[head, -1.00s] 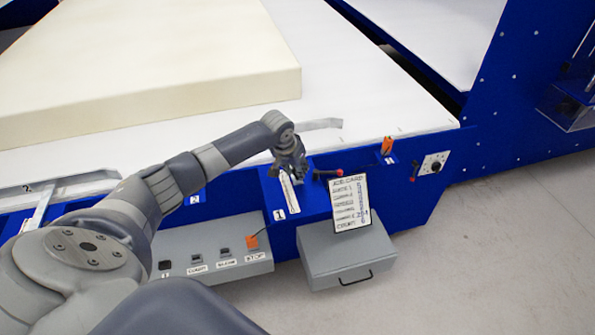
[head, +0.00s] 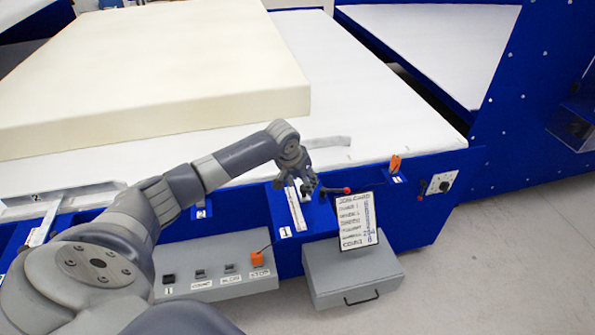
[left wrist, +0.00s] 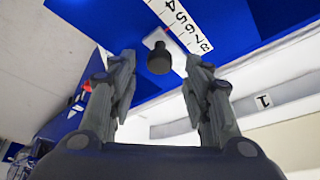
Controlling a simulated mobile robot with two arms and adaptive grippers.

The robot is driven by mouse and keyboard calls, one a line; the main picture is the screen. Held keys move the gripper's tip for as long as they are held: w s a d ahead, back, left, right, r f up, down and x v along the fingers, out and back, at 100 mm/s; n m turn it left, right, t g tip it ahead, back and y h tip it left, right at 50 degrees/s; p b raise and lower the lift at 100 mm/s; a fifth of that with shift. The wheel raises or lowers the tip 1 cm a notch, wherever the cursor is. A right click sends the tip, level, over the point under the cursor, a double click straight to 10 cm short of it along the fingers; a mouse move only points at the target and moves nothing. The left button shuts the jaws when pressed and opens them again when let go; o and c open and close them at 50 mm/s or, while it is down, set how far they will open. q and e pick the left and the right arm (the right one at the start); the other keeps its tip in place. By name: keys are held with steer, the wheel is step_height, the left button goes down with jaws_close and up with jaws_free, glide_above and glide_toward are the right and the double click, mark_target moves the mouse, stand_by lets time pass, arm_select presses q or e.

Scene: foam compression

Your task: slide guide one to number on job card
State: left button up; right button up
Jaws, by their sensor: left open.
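My left gripper (head: 303,188) is open above the far end of the numbered scale (head: 297,208) on the blue front ledge. In the left wrist view, a black knob (left wrist: 159,60) on a small white block shows between the open fingertips (left wrist: 159,62). The block has a red mark beside the scale (left wrist: 182,25), near 5 and 6. I cannot tell whether the fingers touch the knob. Guide one, a pale rail labelled 1 (left wrist: 275,97), also shows there. The job card (head: 360,222) stands tilted on a grey box; its handwriting is too small to read. My right gripper is not seen.
A large cream foam block (head: 155,75) lies on the white table (head: 400,130). A grey button panel (head: 215,268) is at the front left. A red-tipped lever (head: 345,190) and an orange switch (head: 395,163) are right of the gripper.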

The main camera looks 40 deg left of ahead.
arm_select(q)
steer(key=v, duration=0.9)
